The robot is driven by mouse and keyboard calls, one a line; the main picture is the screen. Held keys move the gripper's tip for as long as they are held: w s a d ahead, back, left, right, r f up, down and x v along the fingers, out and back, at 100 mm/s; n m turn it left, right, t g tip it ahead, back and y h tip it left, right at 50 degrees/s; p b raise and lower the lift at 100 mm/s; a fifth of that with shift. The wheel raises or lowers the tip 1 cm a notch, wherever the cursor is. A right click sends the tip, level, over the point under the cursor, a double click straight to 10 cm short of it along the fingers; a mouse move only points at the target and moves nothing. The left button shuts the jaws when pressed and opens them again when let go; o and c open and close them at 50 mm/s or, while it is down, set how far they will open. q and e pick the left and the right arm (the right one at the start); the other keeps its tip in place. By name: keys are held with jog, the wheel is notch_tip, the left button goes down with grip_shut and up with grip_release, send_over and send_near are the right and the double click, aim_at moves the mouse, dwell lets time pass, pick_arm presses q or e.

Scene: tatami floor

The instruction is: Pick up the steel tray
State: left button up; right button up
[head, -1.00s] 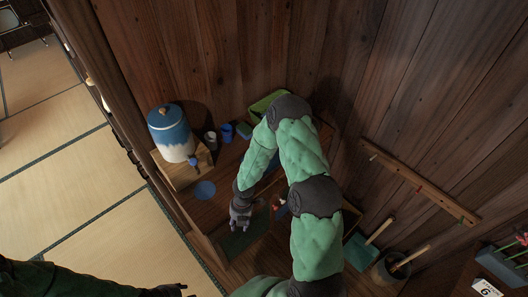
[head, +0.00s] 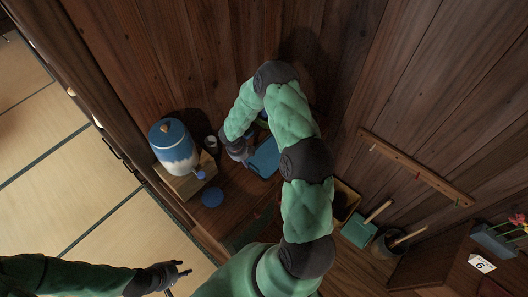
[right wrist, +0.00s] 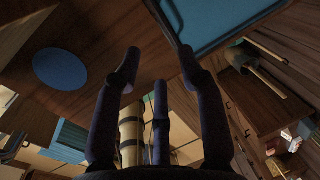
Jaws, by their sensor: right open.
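A flat blue rectangular tray-like thing (head: 265,157) lies on the wooden counter, partly behind my right arm. The rim runs close to the right finger; contact is unclear. My left gripper (head: 183,270) is low at the left, fingers apart and empty, away from the counter.
A blue and white jug (head: 174,146) stands on a wooden box left of my right gripper, with a small cup (head: 211,143) close by. A blue disc (head: 212,197) lies in front. A dustpan (head: 359,232) and bucket (head: 386,246) stand right. Wooden walls close the back.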

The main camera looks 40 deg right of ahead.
aim_at(249, 168)
jog(key=shift+d+f, duration=0.35)
jog(key=shift+f, duration=1.3)
jog(key=shift+d+f, duration=0.3)
jog(key=shift+f, duration=1.4)
jog(key=shift+d+f, duration=0.35)
jog(key=shift+f, duration=1.3)
jog(key=shift+c, duration=0.3)
